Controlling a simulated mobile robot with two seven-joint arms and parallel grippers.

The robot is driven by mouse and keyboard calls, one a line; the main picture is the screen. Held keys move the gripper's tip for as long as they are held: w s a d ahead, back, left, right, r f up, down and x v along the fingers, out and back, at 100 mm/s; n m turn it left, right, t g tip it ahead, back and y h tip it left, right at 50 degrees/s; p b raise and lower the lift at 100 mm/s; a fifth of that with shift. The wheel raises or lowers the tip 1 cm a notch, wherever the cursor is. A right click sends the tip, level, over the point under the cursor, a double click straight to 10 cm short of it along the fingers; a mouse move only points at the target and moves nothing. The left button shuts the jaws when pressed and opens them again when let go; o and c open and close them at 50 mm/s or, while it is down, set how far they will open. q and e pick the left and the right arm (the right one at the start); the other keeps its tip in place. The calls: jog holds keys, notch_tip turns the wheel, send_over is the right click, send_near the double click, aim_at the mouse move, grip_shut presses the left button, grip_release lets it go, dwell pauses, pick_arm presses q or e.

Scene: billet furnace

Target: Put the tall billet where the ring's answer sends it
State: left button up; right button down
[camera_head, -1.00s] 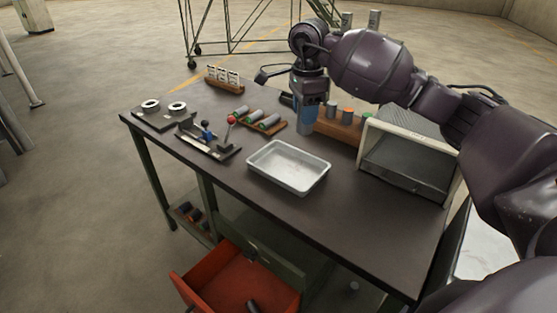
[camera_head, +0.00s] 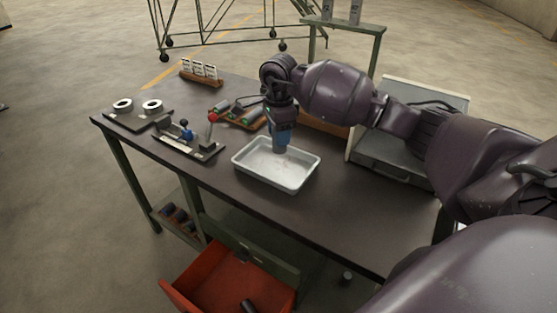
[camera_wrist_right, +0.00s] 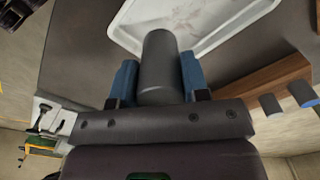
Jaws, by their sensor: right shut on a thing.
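My right gripper (camera_head: 281,143) is shut on a plain grey cylindrical billet (camera_wrist_right: 160,62), which shows between its blue fingers (camera_wrist_right: 157,88) in the right wrist view. In the head view the gripper hangs over the back part of a pale metal tray (camera_head: 258,178), and the held billet is mostly hidden by the fingers. The tray also shows in the wrist view (camera_wrist_right: 240,40); I cannot tell whether the billet touches it. Two pale rings (camera_head: 122,104) (camera_head: 152,106) lie on a dark plate at the bench's left end. My left gripper is not in view.
A lever fixture (camera_head: 190,145) with red and blue knobs stands left of the tray. A grey boxy furnace (camera_head: 385,162) stands right. A red drawer (camera_head: 225,285) is open below. The bench front right is clear.

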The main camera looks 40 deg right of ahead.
notch_tip(320, 180, down, 5)
jog(key=shift+r, duration=0.15)
notch_tip(320, 180, down, 4)
jog(key=shift+f, duration=0.2)
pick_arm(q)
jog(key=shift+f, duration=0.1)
